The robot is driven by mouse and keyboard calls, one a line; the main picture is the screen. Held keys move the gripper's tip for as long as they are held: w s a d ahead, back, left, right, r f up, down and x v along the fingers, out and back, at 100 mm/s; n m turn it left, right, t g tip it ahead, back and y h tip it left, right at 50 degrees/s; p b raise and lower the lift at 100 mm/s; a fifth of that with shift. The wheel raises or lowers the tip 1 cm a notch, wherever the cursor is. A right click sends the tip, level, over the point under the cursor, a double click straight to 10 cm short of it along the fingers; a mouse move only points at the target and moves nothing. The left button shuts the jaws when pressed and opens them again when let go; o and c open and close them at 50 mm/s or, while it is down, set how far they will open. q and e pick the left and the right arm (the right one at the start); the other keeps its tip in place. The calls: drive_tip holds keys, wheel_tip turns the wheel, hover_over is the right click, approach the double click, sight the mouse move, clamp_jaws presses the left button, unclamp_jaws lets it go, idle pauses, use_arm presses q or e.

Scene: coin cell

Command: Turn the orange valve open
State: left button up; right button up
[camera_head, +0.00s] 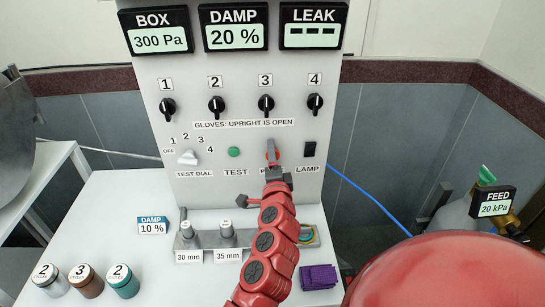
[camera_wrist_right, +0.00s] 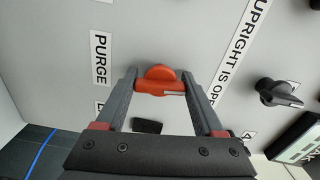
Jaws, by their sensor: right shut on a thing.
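The orange valve (camera_head: 271,150) is on the upright grey panel, low and right of centre, between the TEST and LAMP labels. In the right wrist view the orange valve (camera_wrist_right: 160,80) shows a round knob and a bar with a pale mark at one end. The PURGE label is beside it. My right gripper (camera_head: 274,165) reaches up to the panel from below. Its two fingers (camera_wrist_right: 160,88) are shut on the valve's bar, one at each end. By the label's direction, the bar stands about upright on the panel. My left gripper is out of view.
Black knobs (camera_head: 216,107) line the panel above the valve. A black lamp switch (camera_head: 310,149) is close on its right, a green button (camera_head: 234,152) on its left. Jars (camera_head: 86,281) and a purple block (camera_head: 318,277) stand on the white bench. A gas cylinder (camera_head: 455,212) is at right.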

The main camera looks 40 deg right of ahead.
drive_tip(key=shift+m, duration=0.5)
idle(0.3)
drive_tip(key=o, duration=1.4)
